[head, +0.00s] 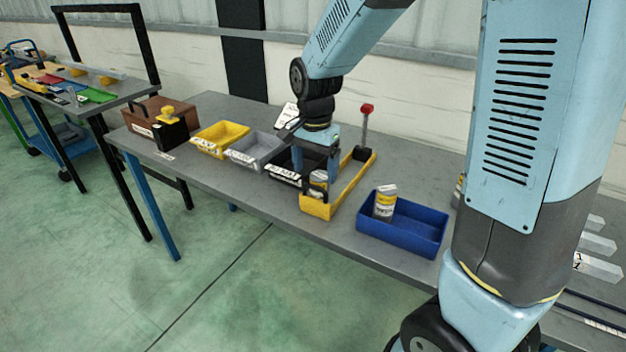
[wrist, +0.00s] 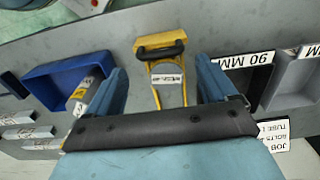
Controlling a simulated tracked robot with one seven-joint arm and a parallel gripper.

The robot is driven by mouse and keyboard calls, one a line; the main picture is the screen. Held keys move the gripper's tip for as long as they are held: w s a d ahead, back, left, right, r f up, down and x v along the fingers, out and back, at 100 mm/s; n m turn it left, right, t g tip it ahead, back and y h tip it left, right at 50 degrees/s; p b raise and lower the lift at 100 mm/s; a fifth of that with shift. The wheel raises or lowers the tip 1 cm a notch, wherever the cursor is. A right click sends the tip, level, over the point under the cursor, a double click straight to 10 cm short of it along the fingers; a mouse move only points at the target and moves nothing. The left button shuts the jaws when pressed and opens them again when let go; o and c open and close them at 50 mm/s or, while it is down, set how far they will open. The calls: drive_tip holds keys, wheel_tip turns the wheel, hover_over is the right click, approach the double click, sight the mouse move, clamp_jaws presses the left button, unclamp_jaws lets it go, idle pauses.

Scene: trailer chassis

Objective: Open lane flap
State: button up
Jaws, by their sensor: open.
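A yellow lane frame (head: 349,188) stands on the grey bench. Its yellow end flap (head: 318,207) faces the bench's front edge and appears upright, with a black handle (head: 317,189). In the wrist view the flap (wrist: 160,51) and its dark handle (wrist: 161,49) lie beyond my fingertips. My gripper (head: 317,165) points down over the lane, fingers apart. In the wrist view my gripper (wrist: 160,68) has a finger on each side of the lane and touches no handle.
Black, grey (head: 255,148) and yellow (head: 220,138) bins stand left. A red-topped post (head: 366,122) rises at the lane's back. Floor in front of the bench is clear.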

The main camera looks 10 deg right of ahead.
sight(315, 186)
drive_tip(key=shift+f, duration=2)
